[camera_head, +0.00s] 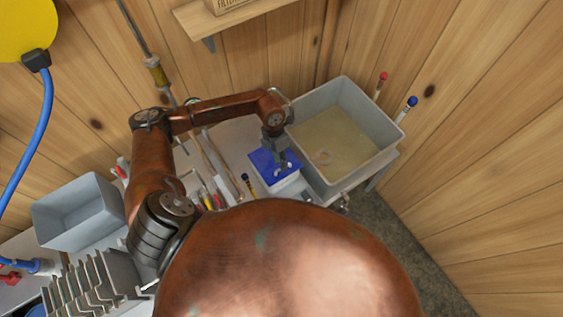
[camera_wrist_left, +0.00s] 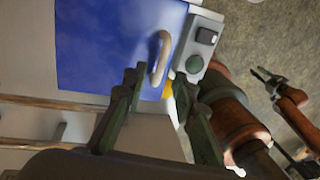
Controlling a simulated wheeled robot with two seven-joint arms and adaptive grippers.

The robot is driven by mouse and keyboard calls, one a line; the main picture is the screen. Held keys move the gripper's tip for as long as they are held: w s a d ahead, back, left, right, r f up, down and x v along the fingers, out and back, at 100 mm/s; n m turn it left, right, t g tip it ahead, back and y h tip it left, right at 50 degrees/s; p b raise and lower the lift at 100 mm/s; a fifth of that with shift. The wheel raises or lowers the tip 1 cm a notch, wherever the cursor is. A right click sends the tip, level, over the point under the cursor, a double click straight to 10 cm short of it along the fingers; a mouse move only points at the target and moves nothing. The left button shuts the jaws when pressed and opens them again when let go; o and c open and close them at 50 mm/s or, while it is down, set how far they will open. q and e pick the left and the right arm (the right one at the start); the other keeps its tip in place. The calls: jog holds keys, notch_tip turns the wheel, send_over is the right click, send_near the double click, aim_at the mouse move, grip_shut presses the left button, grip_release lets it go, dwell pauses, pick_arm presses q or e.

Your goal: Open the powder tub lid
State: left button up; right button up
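The powder tub has a flat blue lid (camera_head: 262,172) and stands in the middle of the bench in the head view. The lid looks closed. My left gripper (camera_head: 280,158) is over the lid. In the wrist view its two dark fingers (camera_wrist_left: 160,90) are apart, with the handle just beyond and between their tips; I see no grip on it. My right gripper (camera_wrist_left: 268,80) shows at the wrist view's right edge, its fingers apart and empty.
A large grey basin (camera_head: 348,130) with tan contents stands right of the tub. A control box (camera_wrist_left: 198,48) with a black switch and green button sits beside the lid. A grey bin (camera_head: 78,215) and a slotted rack (camera_head: 92,285) are at left. Wooden walls close in behind.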

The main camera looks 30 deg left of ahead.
pick_arm(q)
jog(key=shift+d+f, duration=0.1)
jog(key=shift+f, duration=0.5)
jog(key=shift+d+f, duration=0.1)
jog(key=shift+f, duration=0.25)
jog(key=shift+s+f, duration=0.1)
jog(key=shift+f, duration=0.15)
grip_shut()
pick_arm(e)
jog(key=shift+w+r, duration=0.3)
jog(key=shift+w, duration=0.45)
jog(key=shift+w+a, duration=0.15)
jog(key=shift+w, duration=0.15)
